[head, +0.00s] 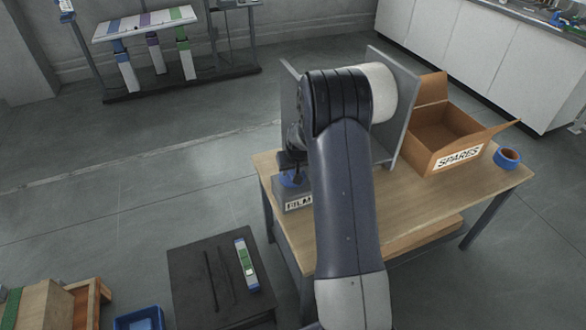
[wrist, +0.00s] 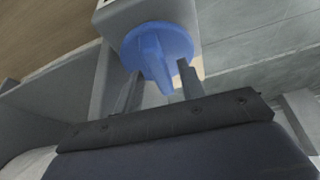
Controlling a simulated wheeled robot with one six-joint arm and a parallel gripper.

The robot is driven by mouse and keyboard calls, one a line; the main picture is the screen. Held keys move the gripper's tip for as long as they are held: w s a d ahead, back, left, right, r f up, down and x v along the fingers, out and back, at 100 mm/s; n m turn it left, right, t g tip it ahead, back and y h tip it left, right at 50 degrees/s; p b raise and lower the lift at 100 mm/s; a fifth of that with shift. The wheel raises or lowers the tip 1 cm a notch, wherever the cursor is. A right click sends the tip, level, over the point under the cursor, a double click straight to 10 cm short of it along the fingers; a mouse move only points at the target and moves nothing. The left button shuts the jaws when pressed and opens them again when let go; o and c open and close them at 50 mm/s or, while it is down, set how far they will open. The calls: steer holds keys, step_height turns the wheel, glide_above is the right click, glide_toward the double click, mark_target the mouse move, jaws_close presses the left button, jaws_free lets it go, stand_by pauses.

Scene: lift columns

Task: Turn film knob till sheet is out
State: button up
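The blue film knob (wrist: 151,43) is a round disc with a raised ridge on a grey box, large in the wrist view. My gripper (wrist: 159,72) has its two fingers apart, one on each side of the ridge, with a gap visible on both sides. I cannot tell whether the fingertips touch the disc. In the head view the knob (head: 291,179) shows just under my gripper's dark end, on the box (head: 299,203) labelled FILM at the table's left edge. My arm hides much of the area between two upright grey panels (head: 401,105). I see no film sheet.
The wooden table (head: 430,213) also bears an open SPARES carton (head: 441,134) and a blue tape roll (head: 507,157). A dark low stand (head: 202,273) holds a green-and-white column piece (head: 246,264) and thin rods. A blue bin (head: 139,318) is beside it.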

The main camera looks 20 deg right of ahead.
jaws_close()
stand_by(0.3)
